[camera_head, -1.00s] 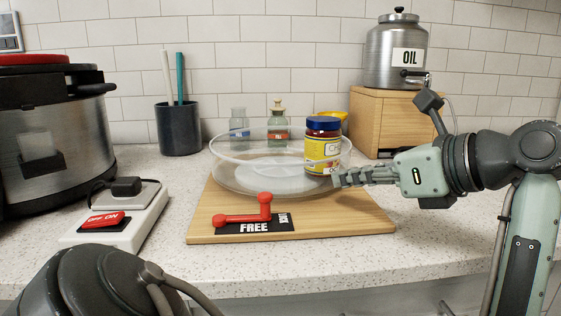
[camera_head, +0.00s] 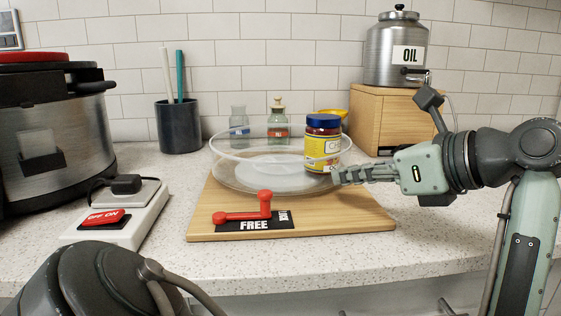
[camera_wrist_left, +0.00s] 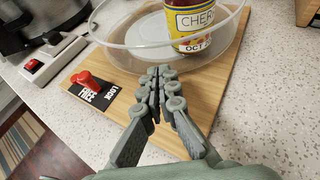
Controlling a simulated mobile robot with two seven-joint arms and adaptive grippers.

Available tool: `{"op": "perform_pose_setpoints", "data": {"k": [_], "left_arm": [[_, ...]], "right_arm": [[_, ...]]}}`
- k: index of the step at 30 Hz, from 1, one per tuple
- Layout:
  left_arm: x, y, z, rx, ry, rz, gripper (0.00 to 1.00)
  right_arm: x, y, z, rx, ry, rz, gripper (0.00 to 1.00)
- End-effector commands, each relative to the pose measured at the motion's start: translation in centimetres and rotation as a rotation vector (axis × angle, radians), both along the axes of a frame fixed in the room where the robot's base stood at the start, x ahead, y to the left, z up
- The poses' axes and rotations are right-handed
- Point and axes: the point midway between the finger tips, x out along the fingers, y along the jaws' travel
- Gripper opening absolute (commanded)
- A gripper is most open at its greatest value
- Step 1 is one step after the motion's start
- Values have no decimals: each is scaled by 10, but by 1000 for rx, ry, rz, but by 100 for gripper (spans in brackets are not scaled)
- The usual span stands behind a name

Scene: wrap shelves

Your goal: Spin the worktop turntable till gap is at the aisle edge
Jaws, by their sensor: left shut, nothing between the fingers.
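The clear round turntable (camera_head: 233,184) with a see-through raised rim stands on a wooden board (camera_head: 350,222); I cannot make out the gap in its rim. A blue-lidded jar with a yellow label (camera_head: 320,150) stands on its right side and also shows in the left wrist view (camera_wrist_left: 190,22). A red lever (camera_head: 242,216) lies along the FREE side of a black FREE/LOCK plate (camera_head: 268,226). My left gripper (camera_head: 336,178) comes from the right, fingers shut and empty, tips at the turntable's right edge (camera_wrist_left: 155,72). Contact is unclear. My right gripper is out of view.
A power strip (camera_head: 135,220) with a red switch and a large cooker (camera_head: 50,140) stand at the left. Bottles (camera_head: 278,125), a utensil cup (camera_head: 179,128) and an oil dispenser (camera_head: 396,50) on a wooden box (camera_head: 385,115) stand behind. The counter's front strip (camera_head: 300,268) is clear.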

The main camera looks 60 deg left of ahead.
Motion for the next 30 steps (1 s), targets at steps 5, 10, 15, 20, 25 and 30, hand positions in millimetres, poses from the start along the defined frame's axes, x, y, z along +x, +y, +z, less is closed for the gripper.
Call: {"op": "perform_pose_setpoints", "data": {"k": [5, 10, 15, 20, 25, 30], "left_arm": [[0, 0, 0, 0, 0, 0, 0], [0, 0, 0, 0, 0, 0, 0], [0, 4, 0, 0, 0, 0, 0], [0, 8, 0, 0, 0, 0, 0], [0, 12, 0, 0, 0, 0, 0], [0, 17, 0, -1, 0, 0, 0]], "right_arm": [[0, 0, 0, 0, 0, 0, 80], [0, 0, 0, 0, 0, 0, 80], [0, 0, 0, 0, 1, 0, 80], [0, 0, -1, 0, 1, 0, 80], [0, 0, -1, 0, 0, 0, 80], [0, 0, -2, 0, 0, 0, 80]]}}
